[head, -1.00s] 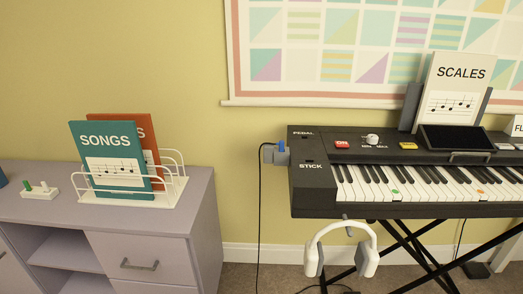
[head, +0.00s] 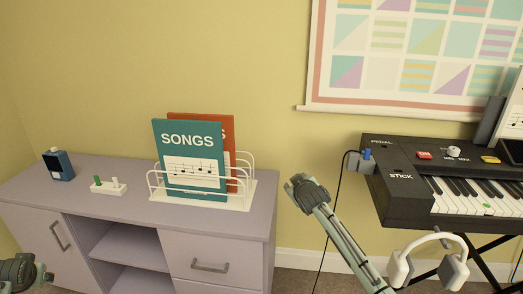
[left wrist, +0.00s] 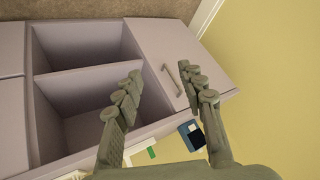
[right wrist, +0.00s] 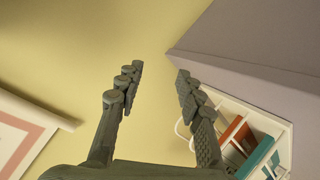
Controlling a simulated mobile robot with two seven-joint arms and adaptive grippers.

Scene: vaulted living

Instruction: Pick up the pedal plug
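A small blue plug-like piece (head: 366,154) sits in a grey holder (head: 356,164) at the keyboard's left end, near the PEDAL label. A dark cable (head: 334,210) hangs from the holder. Whether this blue piece is the pedal plug is not clear. A white block (head: 108,189) with a green and a white peg stands on the cabinet. My right gripper (head: 304,188) is raised left of the keyboard, apart from the holder; its fingers are open and empty in the right wrist view (right wrist: 158,75). My left gripper (head: 22,268) is at the lower left, open and empty in the left wrist view (left wrist: 163,75).
The lilac cabinet (head: 130,215) bears a wire rack (head: 240,203) with SONGS books (head: 190,150) and a blue device (head: 58,166). The black keyboard (head: 400,195) stands at right, with white headphones (head: 430,245) hanging below its front. Open wall space lies between cabinet and keyboard.

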